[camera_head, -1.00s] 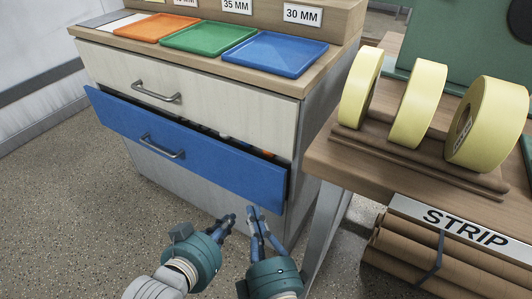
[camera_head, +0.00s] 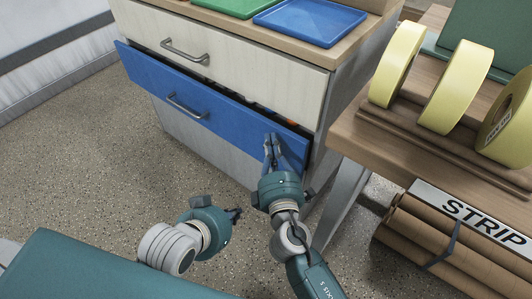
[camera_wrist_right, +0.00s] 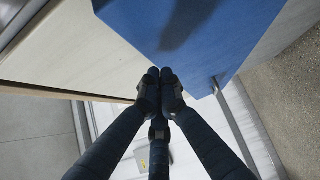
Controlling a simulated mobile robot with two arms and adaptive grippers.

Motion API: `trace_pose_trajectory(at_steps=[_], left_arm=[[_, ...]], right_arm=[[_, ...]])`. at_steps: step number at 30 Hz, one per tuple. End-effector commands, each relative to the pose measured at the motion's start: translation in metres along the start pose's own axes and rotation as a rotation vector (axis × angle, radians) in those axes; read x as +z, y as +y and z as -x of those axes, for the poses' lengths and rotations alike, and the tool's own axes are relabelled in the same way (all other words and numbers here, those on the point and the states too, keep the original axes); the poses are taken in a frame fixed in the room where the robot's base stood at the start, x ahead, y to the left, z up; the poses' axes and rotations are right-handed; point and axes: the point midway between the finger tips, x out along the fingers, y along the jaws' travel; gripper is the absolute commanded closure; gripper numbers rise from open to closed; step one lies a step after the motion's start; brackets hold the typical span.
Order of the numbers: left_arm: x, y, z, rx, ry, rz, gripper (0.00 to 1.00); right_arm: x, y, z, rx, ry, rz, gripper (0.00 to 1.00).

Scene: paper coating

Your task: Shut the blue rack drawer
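The blue rack drawer (camera_head: 220,118) is partly open below a closed pale wooden drawer (camera_head: 215,57). Its front stands out from the cabinet, and small items show in the gap along its top edge. A metal handle (camera_head: 187,107) is on its front. My right gripper (camera_head: 270,138) is at the right end of the blue front, with no visible gap between them in the head view. In the right wrist view its fingertips (camera_wrist_right: 160,76) are together and empty, beside the blue panel (camera_wrist_right: 180,30). Contact is unclear. My left gripper (camera_head: 236,214) is lower, over the floor, away from the drawer.
A wooden table (camera_head: 390,140) with yellow tape rolls (camera_head: 455,88) stands close to the right of the cabinet. Green and blue trays (camera_head: 310,20) sit on the cabinet top. The floor at left is clear.

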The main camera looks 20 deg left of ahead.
Motion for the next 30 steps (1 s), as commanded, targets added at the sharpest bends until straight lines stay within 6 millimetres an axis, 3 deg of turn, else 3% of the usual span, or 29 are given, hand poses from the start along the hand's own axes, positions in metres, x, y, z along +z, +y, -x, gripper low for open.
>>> trace_pose_trajectory(at_steps=[16,25,30], left_arm=[[0.005,-0.001,0.001,-0.001,-0.019,0.001,1.0],[0.005,0.0,0.001,-0.001,-0.019,0.001,1.0],[0.005,0.0,0.001,-0.001,-0.019,0.001,1.0]], right_arm=[[0.008,0.0,-0.008,0.0,0.001,0.0,1.0],[0.041,0.001,-0.04,0.001,-0.002,0.001,1.0],[0.043,0.001,-0.043,0.001,-0.002,-0.002,1.0]])
